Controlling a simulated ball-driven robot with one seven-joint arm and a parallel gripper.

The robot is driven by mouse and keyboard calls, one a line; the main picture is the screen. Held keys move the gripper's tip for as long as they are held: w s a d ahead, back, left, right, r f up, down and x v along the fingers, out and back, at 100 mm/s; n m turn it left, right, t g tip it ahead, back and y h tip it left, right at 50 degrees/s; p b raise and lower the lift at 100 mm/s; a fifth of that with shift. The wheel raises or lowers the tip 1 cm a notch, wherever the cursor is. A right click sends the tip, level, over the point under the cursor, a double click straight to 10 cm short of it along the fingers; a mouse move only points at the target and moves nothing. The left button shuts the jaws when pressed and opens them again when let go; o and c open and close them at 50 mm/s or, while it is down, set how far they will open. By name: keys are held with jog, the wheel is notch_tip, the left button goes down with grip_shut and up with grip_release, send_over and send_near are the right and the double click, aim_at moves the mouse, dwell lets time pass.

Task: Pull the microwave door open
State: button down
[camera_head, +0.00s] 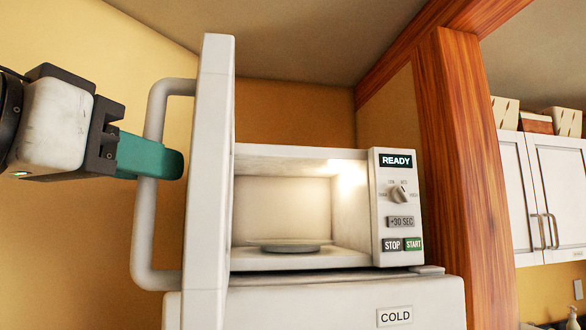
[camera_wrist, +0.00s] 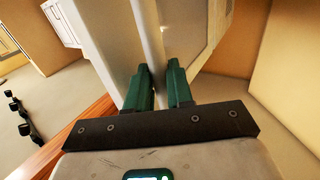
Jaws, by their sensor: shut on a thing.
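The white microwave (camera_head: 284,206) stands on a white fridge, and its cavity is lit. Its door (camera_head: 209,180) is swung wide open, seen nearly edge-on, hinged at the left. A white bar handle (camera_head: 150,230) runs down the door's outer face. My gripper (camera_head: 170,162), with green fingers, comes from the left and is shut on the handle at its upper middle. In the wrist view the green fingers (camera_wrist: 160,85) stand either side of the handle (camera_wrist: 151,45). The handle part between the fingertips is partly hidden.
The fridge top (camera_head: 330,290), marked COLD, is below the microwave. A wooden post (camera_head: 455,170) stands close on the right, with white cupboards (camera_head: 555,190) beyond. A yellow wall (camera_head: 60,240) lies behind my arm. A turntable plate (camera_head: 290,246) sits inside the microwave.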

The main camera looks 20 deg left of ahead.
jog(key=c, duration=1.5)
grip_release()
jog(key=shift+w+r, duration=0.15)
jog(key=shift+w, duration=0.2)
jog(key=o, duration=0.3)
jog(key=shift+w, duration=0.35)
jog(key=shift+o, duration=0.4)
jog(key=shift+s, duration=0.15)
jog(key=s, duration=0.7)
jog(key=shift+s+a+b, duration=0.3)
jog(key=shift+s, duration=0.1)
